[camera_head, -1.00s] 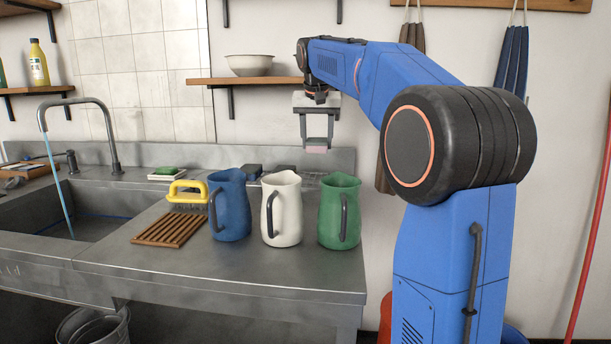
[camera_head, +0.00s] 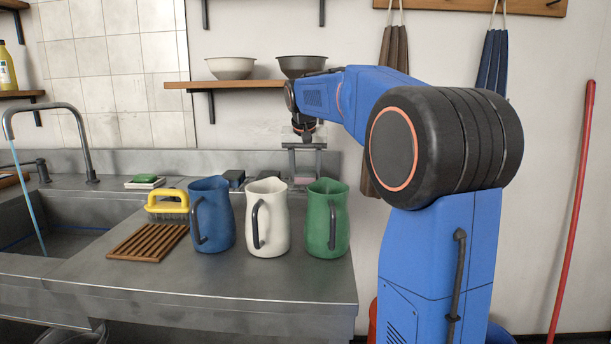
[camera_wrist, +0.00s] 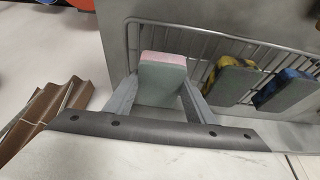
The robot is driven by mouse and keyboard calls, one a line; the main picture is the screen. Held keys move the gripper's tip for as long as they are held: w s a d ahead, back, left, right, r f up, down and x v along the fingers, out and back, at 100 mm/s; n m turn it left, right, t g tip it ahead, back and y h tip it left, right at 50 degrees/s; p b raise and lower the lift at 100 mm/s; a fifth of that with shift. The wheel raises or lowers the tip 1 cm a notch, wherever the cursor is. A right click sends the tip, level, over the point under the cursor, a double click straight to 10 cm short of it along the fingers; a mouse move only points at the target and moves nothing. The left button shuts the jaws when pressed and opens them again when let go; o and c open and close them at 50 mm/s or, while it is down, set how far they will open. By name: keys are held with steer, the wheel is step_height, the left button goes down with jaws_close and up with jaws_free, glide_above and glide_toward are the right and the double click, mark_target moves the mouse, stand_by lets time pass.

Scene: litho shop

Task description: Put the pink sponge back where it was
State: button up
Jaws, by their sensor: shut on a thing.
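The pink sponge (camera_wrist: 162,58) has a pink layer and a grey-green layer (camera_wrist: 160,84). My gripper (camera_wrist: 160,88) is shut on it, with one finger on each side. In the head view my gripper (camera_head: 305,166) points down behind the green pitcher (camera_head: 327,218), and a sliver of the sponge (camera_head: 303,181) shows between its fingers. In the wrist view the sponge is over the left end of a wire rack (camera_wrist: 190,34). Two other sponges, a yellow one (camera_wrist: 224,64) and a blue one (camera_wrist: 279,80), are at the rack to the right. I cannot tell whether the held sponge touches the rack.
Blue (camera_head: 211,215), white (camera_head: 268,218) and green pitchers stand in a row in front of the rack area. A yellow-handled brush (camera_head: 168,202) and a wooden slatted board (camera_head: 148,243) lie left. A shelf (camera_head: 232,84) with bowls hangs above. Cloths hang right.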

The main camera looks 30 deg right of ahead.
steer(key=shift+f, duration=0.65)
steer(key=o, duration=1.2)
steer(key=shift+f, duration=0.15)
steer(key=v, duration=1.2)
